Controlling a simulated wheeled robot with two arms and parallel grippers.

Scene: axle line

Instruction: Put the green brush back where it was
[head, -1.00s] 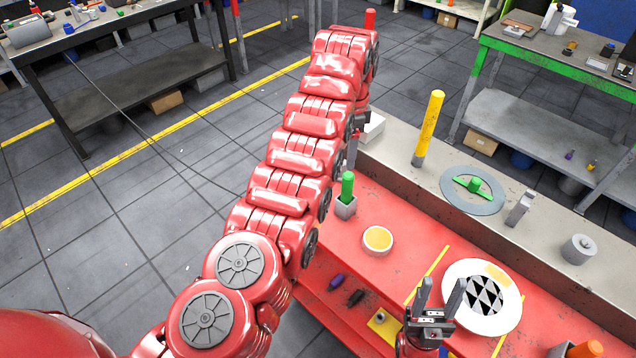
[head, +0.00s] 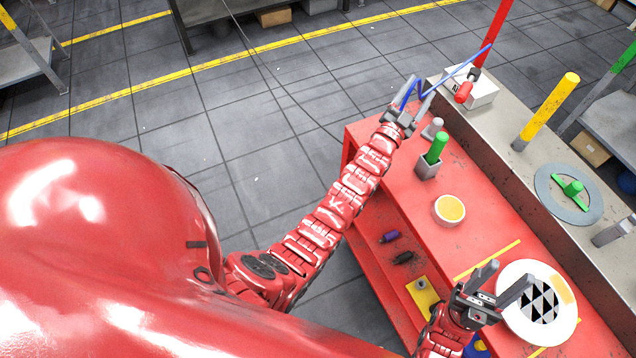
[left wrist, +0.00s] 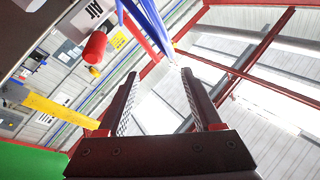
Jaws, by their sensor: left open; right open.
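A green handle (head: 436,148), which looks like the green brush, stands upright in a square grey holder (head: 427,170) on the red bench. Its lower end is hidden inside the holder. My left gripper (head: 418,90) is open, just beyond and left of the holder, apart from the green handle. A blue hose (head: 450,77) passes by its fingers; I cannot tell whether they touch. The left wrist view shows the open fingers (left wrist: 160,78) with nothing clearly between them, and a green surface (left wrist: 30,160) at lower left. My right gripper (head: 511,272) is open beside a white round plate (head: 515,325).
A grey knobbed piece (head: 433,128) stands close to the left gripper. A red tool (head: 465,90) hangs by a white box (head: 480,92). A bowl with yellow contents (head: 449,210) sits nearer on the bench. A yellow post (head: 548,112) rises behind. The bench between bowl and plate is mostly clear.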

